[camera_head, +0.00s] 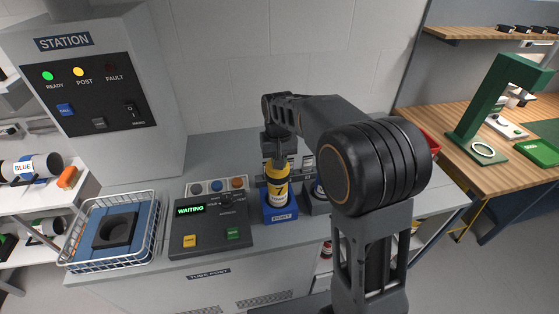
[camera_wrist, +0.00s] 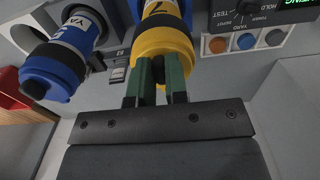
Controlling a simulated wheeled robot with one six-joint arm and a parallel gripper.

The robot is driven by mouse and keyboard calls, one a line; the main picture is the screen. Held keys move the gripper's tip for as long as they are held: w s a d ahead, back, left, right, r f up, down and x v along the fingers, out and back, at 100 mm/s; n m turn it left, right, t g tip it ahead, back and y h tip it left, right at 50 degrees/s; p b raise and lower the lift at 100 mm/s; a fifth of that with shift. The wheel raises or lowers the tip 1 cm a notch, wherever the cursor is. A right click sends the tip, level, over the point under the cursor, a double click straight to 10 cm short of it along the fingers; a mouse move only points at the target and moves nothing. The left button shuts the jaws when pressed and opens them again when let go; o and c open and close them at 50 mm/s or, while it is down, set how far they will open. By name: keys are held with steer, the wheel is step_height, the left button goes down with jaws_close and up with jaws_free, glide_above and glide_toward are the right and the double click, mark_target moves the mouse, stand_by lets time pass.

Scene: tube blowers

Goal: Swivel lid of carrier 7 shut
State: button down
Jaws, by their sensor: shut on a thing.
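In the head view my gripper (camera_head: 277,163) is over the carrier's top. The fingers hide part of the lid, so I cannot tell how far it is turned.
A blue-capped carrier (camera_wrist: 62,62) stands close beside carrier 7. A control panel (camera_head: 211,222) reading "WAITING" is to the left in the head view. A wire basket (camera_head: 150,240) sits farther left, and the station cabinet (camera_head: 90,85) rises behind.

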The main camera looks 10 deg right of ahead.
steer(key=c, duration=1.1)
jaws_free()
step_height(320, 180, up, 14)
steer(key=shift+f+b, duration=0.1)
steer(key=shift+b, duration=0.3)
steer(key=shift+w, duration=0.1)
steer(key=shift+n+t, duration=0.3)
steer(key=shift+t, duration=0.1)
steer(key=f, duration=0.2)
steer(key=s+f, duration=0.1)
steer(key=f, duration=0.2)
steer(key=shift+d, duration=0.15)
steer(key=shift+s+d+f+t, duration=0.65)
steer(key=shift+s+d+f, duration=0.15)
steer(key=shift+s, duration=2.35)
steer(key=shift+s+d+f+t, duration=0.7)
steer(key=shift+s+f, duration=0.15)
steer(key=shift+s, duration=2.25)
steer(key=shift+s+d+f+t, duration=0.65)
steer(key=shift+s+d+f, duration=0.15)
steer(key=shift+s, duration=2.35)
